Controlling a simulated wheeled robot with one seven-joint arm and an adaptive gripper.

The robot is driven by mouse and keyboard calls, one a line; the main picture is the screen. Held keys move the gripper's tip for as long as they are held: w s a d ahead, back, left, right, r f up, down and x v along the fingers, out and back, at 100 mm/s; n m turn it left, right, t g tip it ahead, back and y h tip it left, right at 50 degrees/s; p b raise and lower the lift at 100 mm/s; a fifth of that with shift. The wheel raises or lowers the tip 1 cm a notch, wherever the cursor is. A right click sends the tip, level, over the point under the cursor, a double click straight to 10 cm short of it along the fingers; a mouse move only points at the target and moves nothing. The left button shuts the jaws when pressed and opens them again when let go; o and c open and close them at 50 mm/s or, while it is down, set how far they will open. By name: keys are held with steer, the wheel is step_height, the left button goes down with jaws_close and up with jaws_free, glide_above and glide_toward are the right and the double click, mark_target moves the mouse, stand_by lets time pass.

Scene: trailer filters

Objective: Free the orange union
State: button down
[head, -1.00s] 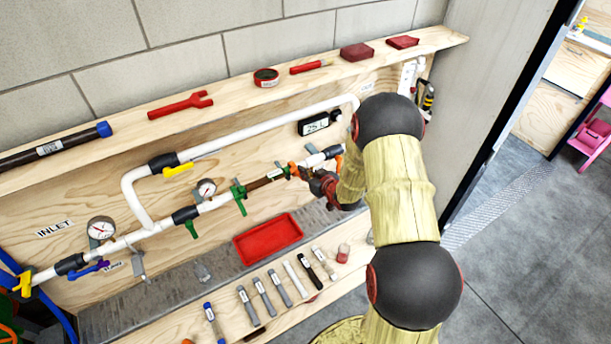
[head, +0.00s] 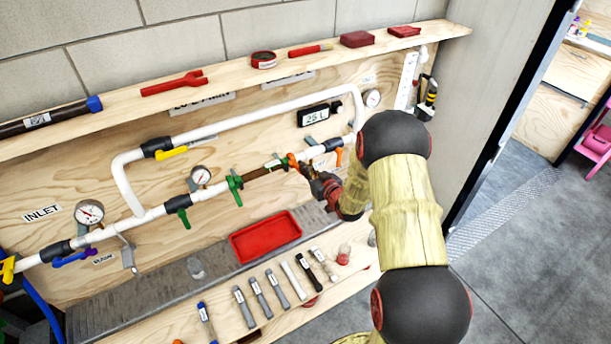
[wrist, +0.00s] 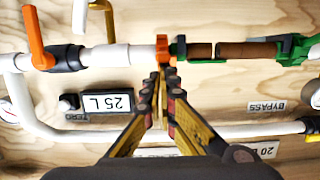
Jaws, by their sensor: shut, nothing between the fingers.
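The orange union (head: 293,161) is a small ribbed collar on the lower pipe run, between a white pipe and the brown filter section (head: 262,172). In the wrist view the orange union (wrist: 162,50) sits at top centre, with the brown section (wrist: 232,50) and green clamps to its right. My gripper (wrist: 160,74) is shut and empty, its fingertips just below the union in that view; I cannot tell whether they touch it. In the head view my gripper (head: 307,171) is beside the union, partly hidden by its own body.
An orange-handled valve (wrist: 38,42) is left of the union in the wrist view. The white bypass pipe (head: 240,120) runs above the line. A red tray (head: 265,237) lies below, with several tools on the front ledge. A red wrench (head: 172,85) lies on the shelf.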

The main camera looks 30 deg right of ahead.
steer(key=f+t+b, duration=0.1)
steer(key=b, duration=0.3)
steer(key=f+t+b, duration=0.1)
steer(key=f+b, duration=0.1)
steer(key=b, duration=0.2)
steer(key=f+t+b, duration=0.1)
steer(key=t+b, duration=0.1)
steer(key=b, duration=0.3)
steer(key=shift+s+f, duration=0.2)
steer(key=shift+s, duration=0.1)
steer(key=shift+f+b, duration=0.25)
steer(key=shift+b, duration=0.55)
steer(key=shift+r, duration=0.1)
